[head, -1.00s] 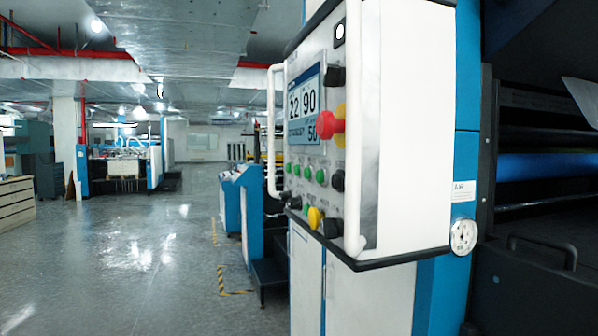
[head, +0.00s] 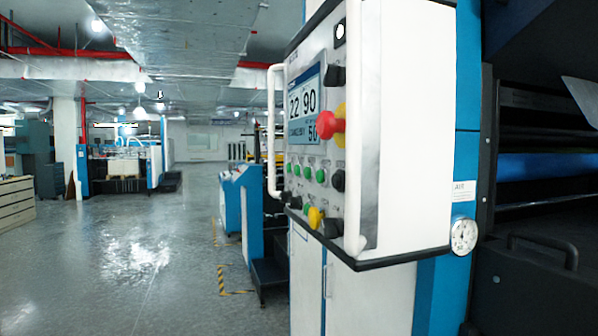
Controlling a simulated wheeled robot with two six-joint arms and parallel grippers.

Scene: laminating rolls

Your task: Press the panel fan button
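A white control panel (head: 415,130) on the machine fills the right middle of the head view, its button face turned steeply to the left. The face carries a screen (head: 304,103) reading 22 and 90. A red mushroom button (head: 330,125) sits on a yellow base. Below are small green buttons (head: 307,172), a yellow knob (head: 315,217) and black knobs (head: 338,180). The labels are too small to read, so I cannot tell which button is the fan button. Neither of my grippers is in view.
White vertical handles (head: 271,130) stand out from both sides of the panel face. A pressure gauge (head: 463,236) and dark rollers lie to the right. The grey floor (head: 130,260) at left is open, with a blue stepped unit (head: 240,210) beyond the panel.

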